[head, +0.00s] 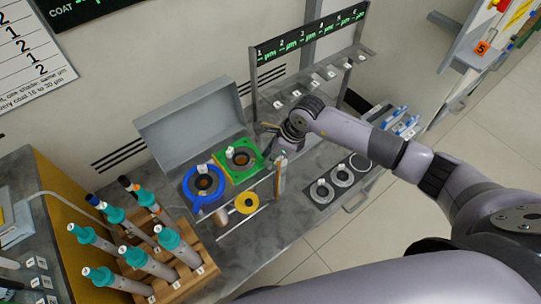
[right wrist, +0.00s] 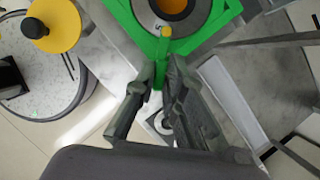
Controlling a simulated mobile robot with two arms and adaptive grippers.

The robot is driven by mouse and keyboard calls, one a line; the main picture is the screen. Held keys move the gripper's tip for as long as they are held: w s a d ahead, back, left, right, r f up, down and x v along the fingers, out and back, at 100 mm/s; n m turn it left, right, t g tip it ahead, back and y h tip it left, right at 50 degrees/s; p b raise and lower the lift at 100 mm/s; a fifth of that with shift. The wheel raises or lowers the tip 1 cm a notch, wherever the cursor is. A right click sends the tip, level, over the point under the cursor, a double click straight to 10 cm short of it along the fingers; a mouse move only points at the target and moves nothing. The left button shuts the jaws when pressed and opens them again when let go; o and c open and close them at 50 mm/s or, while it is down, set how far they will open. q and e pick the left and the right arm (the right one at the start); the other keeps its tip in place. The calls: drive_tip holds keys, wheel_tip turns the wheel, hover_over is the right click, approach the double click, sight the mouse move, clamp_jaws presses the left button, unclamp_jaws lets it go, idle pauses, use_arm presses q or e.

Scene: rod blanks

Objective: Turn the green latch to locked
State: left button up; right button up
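The green latch (right wrist: 161,62) is a short green lever with a yellow end, on the edge of a green square frame (right wrist: 125,14) around a dark round port. In the head view the green frame (head: 247,175) sits beside a blue ring (head: 190,199) on the grey bench. My right gripper (right wrist: 164,68) has its two fingertips close on either side of the latch, with no clear gap. In the head view my right gripper (head: 277,151) is at the right edge of the green frame, and the latch is hard to make out there. My left gripper is not in view.
A raised grey lid (head: 190,115) stands behind the ports. A yellow knob (head: 246,203) on a rail is in front. A wooden rack (head: 190,272) holds several teal-topped tools at left.

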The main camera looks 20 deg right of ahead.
drive_tip(key=o, duration=0.4)
drive_tip(key=shift+c, duration=0.2)
drive_tip(key=v, duration=1.2)
drive_tip(key=shift+s, duration=0.1)
